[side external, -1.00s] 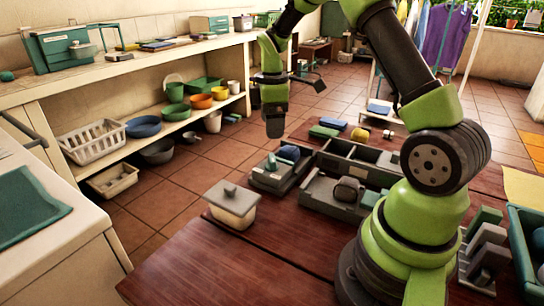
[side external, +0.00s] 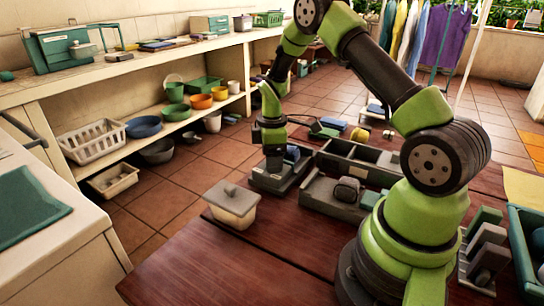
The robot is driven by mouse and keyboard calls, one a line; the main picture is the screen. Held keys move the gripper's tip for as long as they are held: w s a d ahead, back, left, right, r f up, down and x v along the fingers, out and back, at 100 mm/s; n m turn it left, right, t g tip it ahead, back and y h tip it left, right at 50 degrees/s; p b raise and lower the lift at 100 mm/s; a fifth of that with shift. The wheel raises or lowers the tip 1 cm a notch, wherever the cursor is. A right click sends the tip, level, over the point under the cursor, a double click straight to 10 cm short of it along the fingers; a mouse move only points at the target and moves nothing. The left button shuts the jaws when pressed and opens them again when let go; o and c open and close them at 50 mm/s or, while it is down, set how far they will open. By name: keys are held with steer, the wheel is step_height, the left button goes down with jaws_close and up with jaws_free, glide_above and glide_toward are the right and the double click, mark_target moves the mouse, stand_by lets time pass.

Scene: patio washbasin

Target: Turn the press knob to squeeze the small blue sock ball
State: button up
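The small grey press (side external: 268,184) stands on the wooden table, left of the grey trays. The blue sock ball (side external: 292,153) shows in part at the press's far right side, just right of my gripper. My gripper (side external: 273,166) points straight down over the left-middle part of the press, with its tip low at the press. The press knob cannot be made out; my gripper covers that part. Whether my fingers touch or grip anything, and whether they are open or shut, is too small and dark to tell.
A lidded cream box (side external: 232,205) stands close in front of the press on the left. A grey divided tray (side external: 360,162) and a lower grey tray (side external: 330,195) with a dark rounded piece stand to the right. The table's front left is clear.

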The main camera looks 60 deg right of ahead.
steer(key=c, duration=0.7)
steer(key=shift+o, duration=0.2)
steer(key=shift+m, duration=0.4)
steer(key=m, duration=0.7)
steer(key=shift+m, duration=0.3)
steer(key=m, duration=1.1)
steer(key=shift+m, duration=0.3)
